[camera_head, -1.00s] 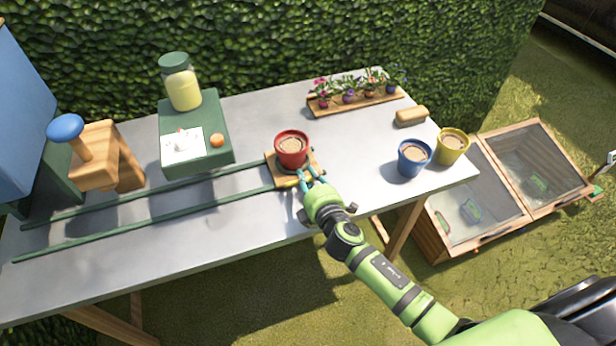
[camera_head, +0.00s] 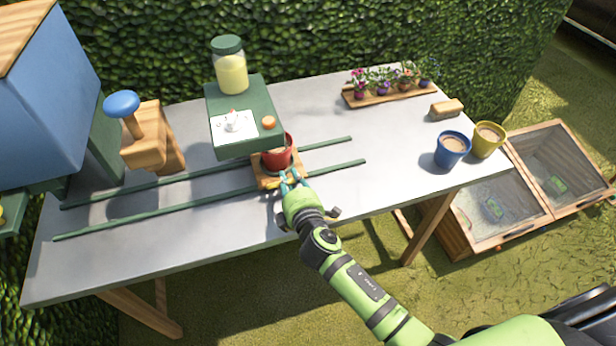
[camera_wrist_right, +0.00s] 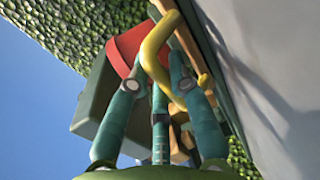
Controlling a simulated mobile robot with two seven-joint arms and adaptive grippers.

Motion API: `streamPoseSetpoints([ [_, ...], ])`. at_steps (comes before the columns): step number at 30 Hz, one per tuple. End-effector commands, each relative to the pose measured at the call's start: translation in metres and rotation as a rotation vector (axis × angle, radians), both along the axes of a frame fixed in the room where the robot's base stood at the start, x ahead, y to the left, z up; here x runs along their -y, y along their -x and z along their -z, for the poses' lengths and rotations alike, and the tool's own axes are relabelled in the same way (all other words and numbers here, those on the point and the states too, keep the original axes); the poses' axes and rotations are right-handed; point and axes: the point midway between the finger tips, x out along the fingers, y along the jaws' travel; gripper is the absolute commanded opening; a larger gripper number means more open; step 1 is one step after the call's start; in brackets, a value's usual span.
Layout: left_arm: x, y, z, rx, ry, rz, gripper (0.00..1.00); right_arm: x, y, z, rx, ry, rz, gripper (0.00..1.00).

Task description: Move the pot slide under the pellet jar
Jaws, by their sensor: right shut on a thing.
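The pot slide (camera_head: 263,179) is a small wooden board on two green rails (camera_head: 340,170), carrying a red pot (camera_head: 278,158) of brown soil. The pellet jar (camera_head: 231,73), clear with a green lid and pale yellow contents, stands on a raised green box (camera_head: 262,94). The slide is at the box's front right corner, and the box hides part of the pot's top. My right gripper (camera_head: 288,182) is at the slide's front edge. In the right wrist view its fingers are shut on the slide's yellow handle (camera_wrist_right: 153,48), beside the red pot (camera_wrist_right: 125,50). My left gripper is out of view.
A wooden stand with a blue knob (camera_head: 122,104) is left of the box. Blue (camera_head: 452,150) and yellow (camera_head: 487,140) pots, a wooden block (camera_head: 446,109) and a flower tray (camera_head: 389,94) are on the right. The rails are clear left of the slide.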

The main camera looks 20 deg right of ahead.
Motion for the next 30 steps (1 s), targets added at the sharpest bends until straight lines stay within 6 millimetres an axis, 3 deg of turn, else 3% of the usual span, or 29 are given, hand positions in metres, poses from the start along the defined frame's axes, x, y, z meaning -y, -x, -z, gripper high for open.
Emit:
streamPoseSetpoints([
  [3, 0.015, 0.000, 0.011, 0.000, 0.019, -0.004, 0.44, -0.027, 0.001, 0.002, 0.002, -0.005, -0.003, 0.00],
  [10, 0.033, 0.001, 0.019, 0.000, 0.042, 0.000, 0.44, -0.058, 0.002, 0.001, 0.001, -0.005, -0.003, 0.00],
  [27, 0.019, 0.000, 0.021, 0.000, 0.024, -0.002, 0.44, -0.068, 0.002, 0.000, 0.002, 0.000, -0.002, 0.00],
  [28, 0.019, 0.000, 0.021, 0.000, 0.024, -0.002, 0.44, -0.068, 0.002, 0.000, 0.002, 0.000, -0.002, 0.28],
  [29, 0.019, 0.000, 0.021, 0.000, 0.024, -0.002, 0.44, -0.068, 0.002, 0.000, 0.002, 0.000, -0.002, 0.40],
  [30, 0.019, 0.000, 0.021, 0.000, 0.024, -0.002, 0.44, -0.068, 0.002, 0.000, 0.002, 0.000, -0.002, 0.46],
])
